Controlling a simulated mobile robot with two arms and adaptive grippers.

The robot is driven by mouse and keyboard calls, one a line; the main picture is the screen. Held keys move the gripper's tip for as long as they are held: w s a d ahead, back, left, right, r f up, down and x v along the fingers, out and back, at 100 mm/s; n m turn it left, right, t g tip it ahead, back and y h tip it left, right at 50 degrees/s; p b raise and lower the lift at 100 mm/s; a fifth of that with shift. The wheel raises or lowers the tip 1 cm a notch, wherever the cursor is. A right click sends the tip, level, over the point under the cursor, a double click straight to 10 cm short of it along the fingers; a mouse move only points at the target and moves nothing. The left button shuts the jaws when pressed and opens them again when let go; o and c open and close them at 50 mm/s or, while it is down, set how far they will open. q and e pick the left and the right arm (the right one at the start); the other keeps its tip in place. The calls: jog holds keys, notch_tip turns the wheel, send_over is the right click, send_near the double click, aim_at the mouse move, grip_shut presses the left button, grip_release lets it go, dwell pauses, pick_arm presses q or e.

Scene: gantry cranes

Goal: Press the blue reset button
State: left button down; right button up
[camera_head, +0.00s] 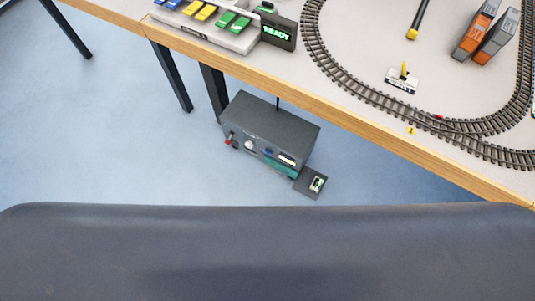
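A dark grey box (273,122) stands on the floor beneath the table edge. Its front carries a red part (228,140) at the left, a round white part (249,145), a small blue spot (268,152) and a teal strip (280,167). The blue spot may be the reset button, but it is too small to tell. On the table at top left, a light console (205,35) bears blue, yellow and green keys; the blue ones (172,3) are cut by the top edge. Neither of my grippers is in view.
The wooden-edged table (330,112) carries a display (279,32) reading READY, a curved track (335,66), orange and grey wagons (476,32) and a small yellow lever (403,74). Dark table legs (172,77) stand left of the box. Blue floor (90,130) is clear at left.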

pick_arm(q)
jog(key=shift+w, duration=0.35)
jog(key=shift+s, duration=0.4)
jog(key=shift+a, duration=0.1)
